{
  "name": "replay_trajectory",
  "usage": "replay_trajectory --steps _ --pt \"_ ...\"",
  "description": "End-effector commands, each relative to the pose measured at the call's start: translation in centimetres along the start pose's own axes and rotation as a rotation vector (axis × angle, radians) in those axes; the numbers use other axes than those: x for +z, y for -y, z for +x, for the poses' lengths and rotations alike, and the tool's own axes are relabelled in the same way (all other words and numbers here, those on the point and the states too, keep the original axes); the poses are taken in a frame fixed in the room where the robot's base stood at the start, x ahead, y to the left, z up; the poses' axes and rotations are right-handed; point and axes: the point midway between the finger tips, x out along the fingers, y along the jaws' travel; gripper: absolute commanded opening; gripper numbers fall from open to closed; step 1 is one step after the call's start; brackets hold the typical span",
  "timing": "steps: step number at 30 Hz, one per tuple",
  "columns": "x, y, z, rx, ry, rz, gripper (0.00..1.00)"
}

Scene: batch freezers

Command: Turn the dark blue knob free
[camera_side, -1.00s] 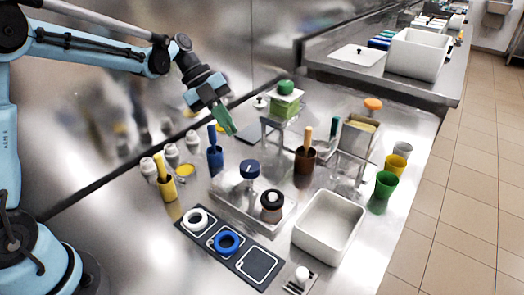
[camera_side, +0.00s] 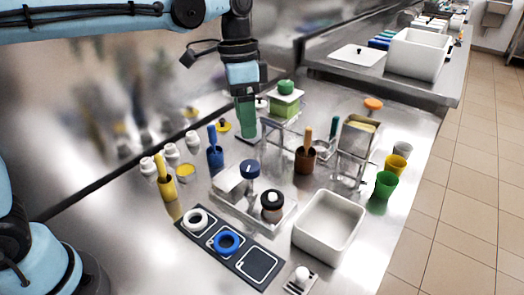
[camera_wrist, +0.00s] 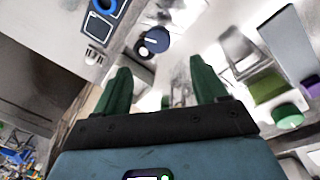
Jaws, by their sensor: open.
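The dark blue knob (camera_side: 249,169) sits upright at the back of a low metal tray (camera_side: 226,207), with a white mark on its top. In the wrist view the dark blue knob (camera_wrist: 153,40) lies beyond my fingers, up and left of the gap between them. A black knob with a white top (camera_side: 272,199) stands beside it on the same tray. My gripper (camera_side: 249,138) has green fingers pointing down, above and behind the dark blue knob and clear of it. In the wrist view my gripper (camera_wrist: 163,85) is open, with nothing between its fingers.
A blue cup with a handle (camera_side: 215,158) stands left of the knob, a brown one (camera_side: 305,160) right. A green block with a green knob (camera_side: 285,100) is close behind my gripper. A white bin (camera_side: 327,228) and a dark mat with rings (camera_side: 258,265) lie in front.

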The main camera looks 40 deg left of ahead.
Motion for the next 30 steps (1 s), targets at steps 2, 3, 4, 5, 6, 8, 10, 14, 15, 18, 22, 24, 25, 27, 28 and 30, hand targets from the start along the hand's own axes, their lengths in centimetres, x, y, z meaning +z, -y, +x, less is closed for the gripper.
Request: replay_trajectory --steps 2,3,4,5,6,8,10,14,15,18,22,24,25,27,28,30 --pt "-0.1 -0.9 -0.7 -0.039 0.017 -0.113 0.72" --pt "-0.2 -1.2 -0.9 -0.055 0.022 -0.164 0.72" --pt "-0.2 -1.3 -1.1 -0.068 0.024 -0.199 0.72" --pt "-0.2 -1.5 -1.3 -0.078 0.025 -0.230 0.72" --pt "-0.2 -1.6 -1.5 -0.089 0.026 -0.264 0.72" --pt "-0.2 -1.8 -1.6 -0.103 0.027 -0.303 0.72" --pt "-0.2 -1.9 -1.7 -0.111 0.027 -0.331 0.72" --pt "-0.2 -1.9 -1.2 -0.115 0.026 -0.345 0.72" --pt "-0.2 -1.8 -0.8 -0.115 0.026 -0.344 0.72" --pt "-0.1 -1.7 0.5 -0.114 0.026 -0.344 0.72" --pt "-0.1 -1.4 2.6 -0.114 0.027 -0.343 0.72" --pt "0.0 -1.3 3.8 -0.114 0.027 -0.343 0.72" --pt "0.0 -1.3 4.2 -0.113 0.027 -0.343 0.72" --pt "0.1 -1.1 5.4 -0.113 0.027 -0.343 0.72" --pt "0.1 -1.1 5.9 -0.113 0.027 -0.343 0.72" --pt "0.1 -1.0 6.9 -0.113 0.027 -0.342 0.72"
